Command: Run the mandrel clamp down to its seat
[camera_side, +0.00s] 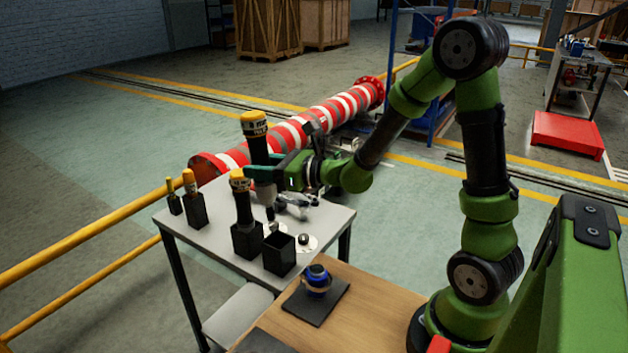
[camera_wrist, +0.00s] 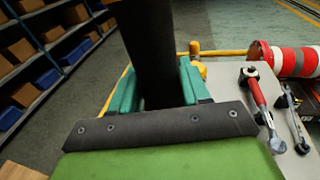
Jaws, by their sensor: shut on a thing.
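My gripper (camera_side: 264,174) is shut on an upright black power tool (camera_side: 258,148) with a yellow top. Its lower end reaches down near the white table top; I cannot tell if it touches anything. In the wrist view the black tool body (camera_wrist: 150,45) stands between the teal jaws and hides what is below. Small pale discs with dark fittings (camera_side: 303,240) lie on the table beneath and right of the tool. A blue round part (camera_side: 317,278) with a brownish ring sits on a dark pad on the wooden bench. I cannot tell which part is the mandrel clamp.
A second yellow-topped tool (camera_side: 242,205) stands in a black holder, with smaller ones (camera_side: 190,195) to its left. An empty black holder (camera_side: 279,255) stands at the front. A red-white striped pipe (camera_side: 290,130) is behind.

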